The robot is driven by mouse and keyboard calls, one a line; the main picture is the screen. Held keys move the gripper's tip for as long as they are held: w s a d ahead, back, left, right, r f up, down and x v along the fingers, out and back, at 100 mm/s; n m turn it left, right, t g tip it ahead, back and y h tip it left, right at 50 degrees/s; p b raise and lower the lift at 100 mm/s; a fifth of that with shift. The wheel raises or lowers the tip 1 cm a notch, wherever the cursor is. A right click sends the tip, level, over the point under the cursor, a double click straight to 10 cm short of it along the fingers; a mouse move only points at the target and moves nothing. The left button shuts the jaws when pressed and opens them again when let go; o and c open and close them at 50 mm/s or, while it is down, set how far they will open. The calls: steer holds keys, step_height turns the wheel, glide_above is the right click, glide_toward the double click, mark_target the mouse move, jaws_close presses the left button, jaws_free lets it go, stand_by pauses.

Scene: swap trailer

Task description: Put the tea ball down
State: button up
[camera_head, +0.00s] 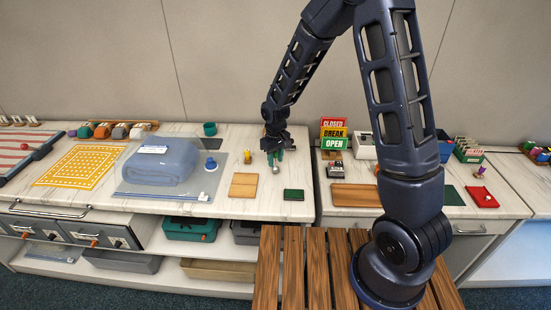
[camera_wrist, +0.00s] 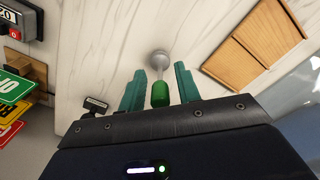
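The tea ball (camera_wrist: 160,57) has a small silver ball and a thin stem ending in a green handle (camera_wrist: 160,94). In the head view the silver ball (camera_head: 276,169) shows just below my gripper (camera_head: 274,156), at the white counter; it seems to touch the surface, but I cannot be sure. In the wrist view the two teal fingers of my gripper (camera_wrist: 160,85) stand on either side of the green handle, with a gap at each side. My gripper is open around the handle.
A wooden board (camera_head: 244,185) and a dark green pad (camera_head: 293,194) lie near the gripper on the white counter (camera_head: 235,208). A yellow item (camera_head: 248,157) stands left of it. Coloured signs (camera_head: 334,134) stand to the right. A blue bag (camera_head: 162,163) lies farther left.

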steer(key=shift+r, duration=0.1)
step_height(320, 180, up, 12)
steer(key=shift+r, duration=0.1)
steer(key=shift+d+r, duration=0.2)
steer(key=shift+d, duration=0.1)
steer(key=s+d+r+m+t, duration=0.1)
steer(key=s+d+r+m, duration=0.1)
steer(key=d+r, duration=0.55)
steer(key=s+d+r+m+t, duration=0.15)
steer(key=d+r, duration=0.35)
steer(key=d, duration=0.5)
steer(key=s+d+r+m+t, duration=0.1)
steer(key=s+d+r+m, duration=0.1)
steer(key=s+d, duration=0.5)
steer(key=s+d+r+m+t, duration=0.1)
steer(key=s+d+r+m, duration=0.2)
steer(key=s+d, duration=0.5)
steer(key=shift+s+r, duration=0.25)
steer(key=shift+r, duration=0.05)
steer(key=shift+m, duration=0.25)
